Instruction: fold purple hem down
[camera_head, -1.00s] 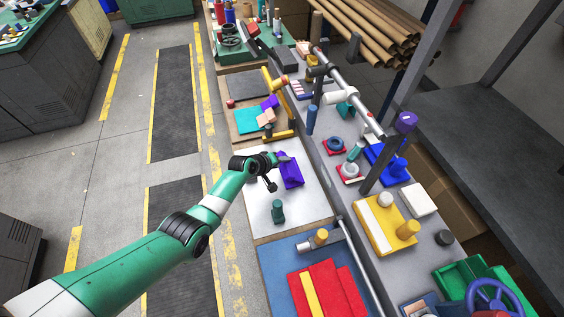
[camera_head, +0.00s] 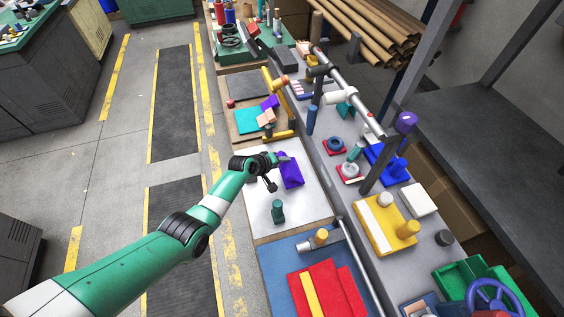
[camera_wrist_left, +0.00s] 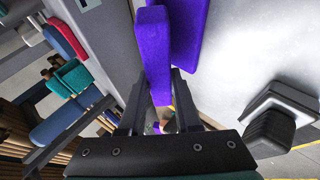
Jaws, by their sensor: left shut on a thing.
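The purple felt (camera_head: 291,173) lies on the white board (camera_head: 306,207) in the head view. My left gripper (camera_head: 284,157) is at its far edge. In the left wrist view, a long purple strip (camera_wrist_left: 153,50) stands between the fingers of my left gripper (camera_wrist_left: 158,82), which is shut on it. A wider purple part (camera_wrist_left: 186,30) shows beside the strip, against the pale board. Whether the strip is joined to that part is hidden. My right gripper is in neither view.
A dark green peg-like piece (camera_head: 278,211) stands on the near part of the board. A blue mat with red and yellow felt (camera_head: 322,292) lies closer. A metal rail (camera_head: 355,250) and a grey shelf with colored items run along the right. The board's near right is clear.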

